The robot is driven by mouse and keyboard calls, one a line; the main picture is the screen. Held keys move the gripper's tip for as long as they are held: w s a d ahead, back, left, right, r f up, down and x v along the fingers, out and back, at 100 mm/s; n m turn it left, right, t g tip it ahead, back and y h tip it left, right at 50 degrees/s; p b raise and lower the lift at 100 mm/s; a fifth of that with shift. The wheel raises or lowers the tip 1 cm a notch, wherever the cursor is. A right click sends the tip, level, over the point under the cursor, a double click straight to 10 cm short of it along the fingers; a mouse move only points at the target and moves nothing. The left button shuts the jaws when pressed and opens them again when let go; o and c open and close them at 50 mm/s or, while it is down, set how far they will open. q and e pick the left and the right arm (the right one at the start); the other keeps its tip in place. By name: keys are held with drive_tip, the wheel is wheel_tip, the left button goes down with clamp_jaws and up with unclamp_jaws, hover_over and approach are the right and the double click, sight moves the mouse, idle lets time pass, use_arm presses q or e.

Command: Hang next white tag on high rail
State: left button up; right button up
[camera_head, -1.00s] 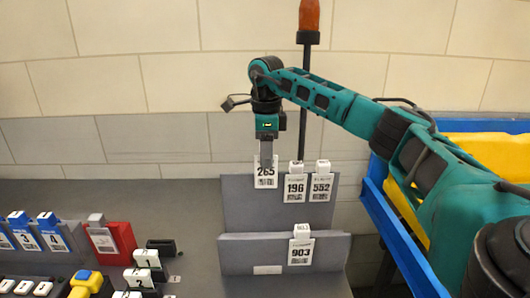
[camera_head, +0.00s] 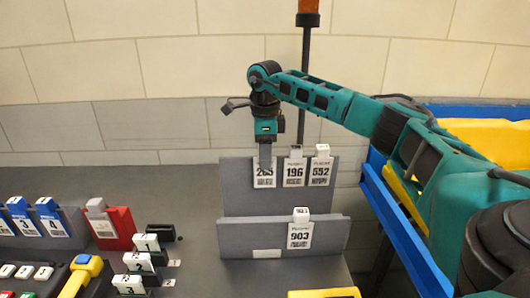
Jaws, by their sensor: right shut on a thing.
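White tag 265 (camera_head: 264,178) is at the left end of the high rail (camera_head: 235,200), against the front of the grey panel. My right gripper (camera_head: 265,155) points down and is shut on the top of this tag, hiding its upper edge and clip. White tags 196 (camera_head: 294,173) and 552 (camera_head: 320,172) hang to its right on the same rail, at about the same height. White tag 903 (camera_head: 300,236) hangs on the low rail (camera_head: 245,240) in front. I cannot tell whether tag 265 is fully seated. My left gripper is not in view.
A red holder (camera_head: 118,228) and blue numbered tags (camera_head: 50,224) stand at the left, near black blocks with white labels (camera_head: 138,262). A blue bin (camera_head: 385,215) is at the right. A post (camera_head: 304,90) rises behind the rail.

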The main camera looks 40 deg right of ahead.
drive_tip(key=o, duration=1.1)
drive_tip(key=shift+o, duration=0.2)
wheel_tip(320, 180, up, 13)
drive_tip(key=shift+p, duration=0.3)
